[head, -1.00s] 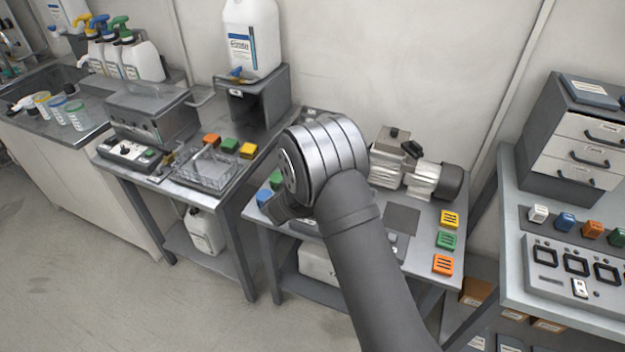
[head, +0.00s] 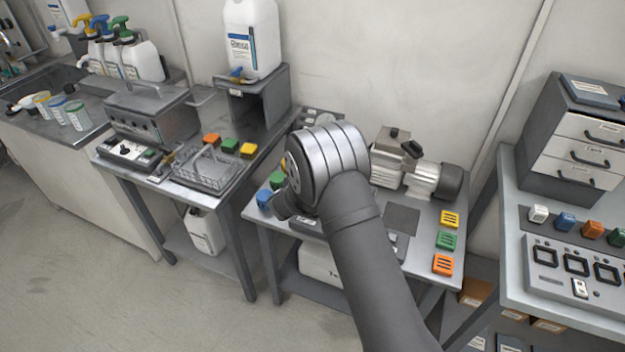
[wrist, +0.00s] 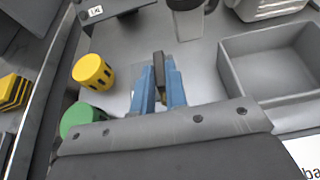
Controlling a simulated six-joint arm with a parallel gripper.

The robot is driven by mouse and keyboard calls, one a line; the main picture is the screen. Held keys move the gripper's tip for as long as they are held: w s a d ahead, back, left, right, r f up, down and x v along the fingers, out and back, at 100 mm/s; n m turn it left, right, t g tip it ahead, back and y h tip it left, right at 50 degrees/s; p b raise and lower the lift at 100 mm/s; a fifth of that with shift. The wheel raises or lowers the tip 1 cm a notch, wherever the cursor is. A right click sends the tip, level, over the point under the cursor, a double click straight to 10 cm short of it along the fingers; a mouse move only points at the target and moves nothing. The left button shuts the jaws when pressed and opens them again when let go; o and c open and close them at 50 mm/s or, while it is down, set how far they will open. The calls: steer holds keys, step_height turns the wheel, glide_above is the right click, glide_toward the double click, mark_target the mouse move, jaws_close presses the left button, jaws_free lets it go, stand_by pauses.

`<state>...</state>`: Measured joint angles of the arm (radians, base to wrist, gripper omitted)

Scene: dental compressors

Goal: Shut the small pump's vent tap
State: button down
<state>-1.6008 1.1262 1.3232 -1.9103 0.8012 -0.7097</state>
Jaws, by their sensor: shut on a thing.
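My gripper (wrist: 160,88) shows in the wrist view with its two blue fingers close together. They are shut on a narrow dark piece (wrist: 159,62) with a brass-coloured part below it, which looks like a tap lever. Its link to a pump is not clear. In the head view my arm hides the fingers and that piece. A pump with a white ribbed body (head: 387,170) and a dark motor end (head: 450,182) stands at the back of the middle table, right of my wrist. A white ribbed body (wrist: 270,8) also shows at the wrist view's top edge.
A yellow round cap (wrist: 93,72) and a green one (wrist: 80,118) stand left of my fingers. An open grey tray (wrist: 270,97) lies to the right. A dark cup-like part (wrist: 188,18) stands ahead. Yellow, green and orange blocks (head: 446,240) line the table's right side.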

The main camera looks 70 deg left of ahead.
steer(key=shift+s+m+t, duration=0.1)
steer(key=shift+m+t, duration=0.2)
steer(key=shift+t, duration=0.1)
steer(key=shift+s+a+m+t+h, duration=0.15)
steer(key=shift+m+t+h, duration=0.1)
steer(key=shift+m+h, duration=0.25)
steer(key=shift+a+m+t+h, duration=0.15)
steer(key=shift+m+t+h, duration=0.1)
steer(key=shift+m+h, duration=0.25)
steer(key=m+t+h, duration=0.1)
steer(key=h, duration=0.1)
steer(key=m+h, duration=0.2)
steer(key=shift+s+a+f+t, duration=0.1)
steer(key=shift+s+a+t, duration=0.05)
steer(key=shift+a+t, duration=0.25)
steer(key=shift+a+m+h, duration=0.15)
steer(key=shift+m+h, duration=0.9)
steer(key=shift+h, duration=0.05)
steer(key=shift+a+m+h, duration=0.15)
steer(key=shift+m+h, duration=0.9)
steer(key=shift+h, duration=0.05)
steer(key=shift+a+m+h, duration=0.2)
steer(key=shift+m+h, duration=1)
steer(key=shift+h, duration=0.2)
steer(key=c, duration=1.4)
jaws_free()
steer(key=shift+c, duration=0.2)
steer(key=shift+r, duration=0.25)
